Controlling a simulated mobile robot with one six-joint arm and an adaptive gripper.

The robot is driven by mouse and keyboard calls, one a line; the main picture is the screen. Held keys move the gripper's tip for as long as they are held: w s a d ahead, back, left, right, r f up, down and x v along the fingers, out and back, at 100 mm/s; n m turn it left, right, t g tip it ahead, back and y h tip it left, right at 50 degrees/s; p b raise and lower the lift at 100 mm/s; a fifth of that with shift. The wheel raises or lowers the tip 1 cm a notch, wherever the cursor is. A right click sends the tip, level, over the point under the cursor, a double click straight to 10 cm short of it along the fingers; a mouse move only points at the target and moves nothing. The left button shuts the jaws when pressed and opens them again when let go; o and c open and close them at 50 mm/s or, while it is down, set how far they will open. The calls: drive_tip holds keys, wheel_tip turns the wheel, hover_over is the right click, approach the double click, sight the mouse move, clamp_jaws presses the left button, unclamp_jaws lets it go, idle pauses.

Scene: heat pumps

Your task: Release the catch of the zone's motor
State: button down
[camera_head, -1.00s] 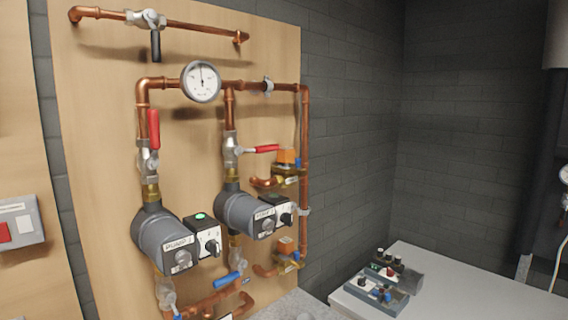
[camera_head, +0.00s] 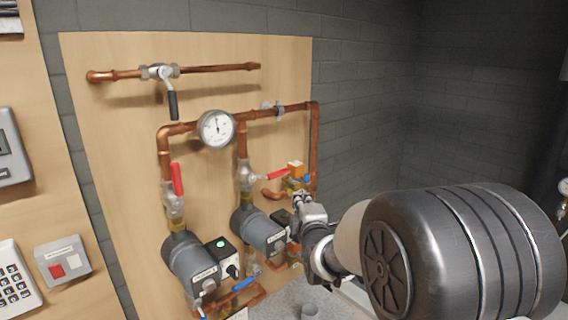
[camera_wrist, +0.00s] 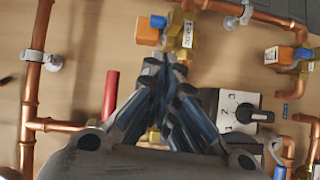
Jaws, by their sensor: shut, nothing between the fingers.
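The upper zone motor (camera_head: 296,169) is a small orange box on a brass valve at the right of the wooden board. In the wrist view this orange motor (camera_wrist: 147,31) has a blue catch (camera_wrist: 158,21) at its side and a white label (camera_wrist: 187,34) beside it. My gripper (camera_wrist: 163,66) is shut and empty, its fingertips just short of the brass valve body in the picture. In the head view my gripper (camera_head: 301,197) is close below the motor; I cannot tell whether it touches. A second orange motor (camera_wrist: 286,54) with a blue catch (camera_wrist: 303,54) sits further right in the wrist view.
Two pumps, one left (camera_head: 190,262) and one right (camera_head: 258,232), stand out from the board. A red lever (camera_wrist: 111,95) is left of my fingers in the wrist view, and a pump switch box (camera_wrist: 240,110) is right. Copper pipes run around the motors.

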sight(298, 176)
drive_tip(key=shift+w+r+n+t, duration=0.25)
drive_tip(key=shift+w+n+t, duration=0.05)
drive_tip(key=shift+w+n, duration=0.1)
drive_tip(key=w+p, duration=0.1)
drive_tip(key=w, duration=0.9)
drive_tip(key=shift+a, duration=0.2)
drive_tip(key=shift+s+d+f+b, duration=0.15)
drive_tip(key=shift+s+d+b, duration=0.55)
drive_tip(key=shift+b, duration=0.3)
drive_tip(key=shift+s+d, duration=0.15)
